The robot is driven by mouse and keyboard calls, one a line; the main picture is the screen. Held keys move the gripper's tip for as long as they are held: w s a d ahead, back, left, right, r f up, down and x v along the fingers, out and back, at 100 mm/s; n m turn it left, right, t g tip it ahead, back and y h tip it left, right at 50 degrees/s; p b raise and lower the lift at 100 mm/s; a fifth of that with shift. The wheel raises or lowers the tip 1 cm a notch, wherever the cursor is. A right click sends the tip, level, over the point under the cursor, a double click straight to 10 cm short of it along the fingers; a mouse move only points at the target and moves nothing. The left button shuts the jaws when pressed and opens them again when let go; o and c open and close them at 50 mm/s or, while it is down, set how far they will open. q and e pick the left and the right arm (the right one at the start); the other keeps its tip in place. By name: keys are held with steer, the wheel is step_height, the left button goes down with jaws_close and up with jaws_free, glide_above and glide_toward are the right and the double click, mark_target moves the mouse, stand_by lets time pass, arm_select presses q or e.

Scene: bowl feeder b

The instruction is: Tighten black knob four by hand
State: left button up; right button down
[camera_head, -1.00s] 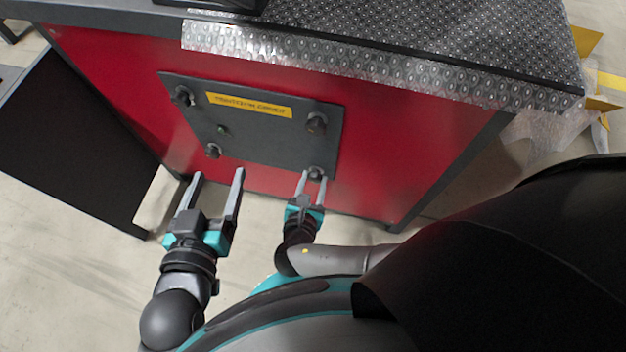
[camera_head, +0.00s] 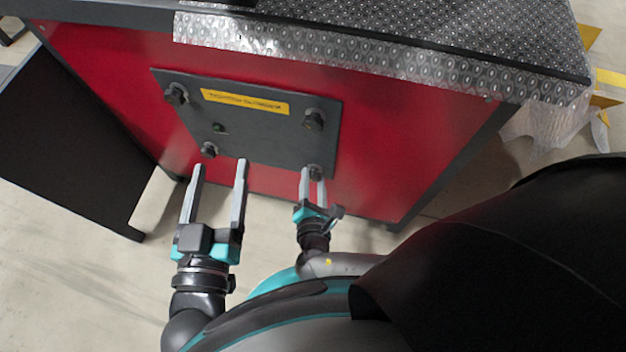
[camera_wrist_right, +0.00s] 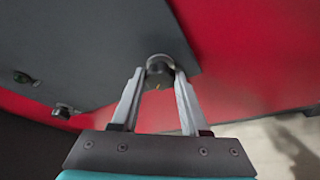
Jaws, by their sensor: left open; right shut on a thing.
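A dark grey panel (camera_head: 262,131) with a yellow label is mounted on the red side of a cabinet. It carries a black knob near each corner: upper left (camera_head: 176,94), upper right (camera_head: 314,120), lower left (camera_head: 209,150) and lower right (camera_head: 315,172). My right gripper (camera_head: 313,174) is shut on the lower right knob, which also shows between its fingertips in the right wrist view (camera_wrist_right: 159,66). Which knob is number four is not marked legibly. My left gripper (camera_head: 220,164) is open and empty, below and in front of the panel near the lower left knob.
A small dark button or fitting (camera_head: 219,128) sits on the panel's left half. Bubble wrap (camera_head: 380,65) hangs over the cabinet's top edge. A black low surface (camera_head: 60,150) stands at the left. The floor below the panel is clear.

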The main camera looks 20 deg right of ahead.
steer(key=shift+d, duration=0.1)
steer(key=shift+c, duration=2)
jaws_free()
arm_select(q)
steer(key=shift+s, duration=0.1)
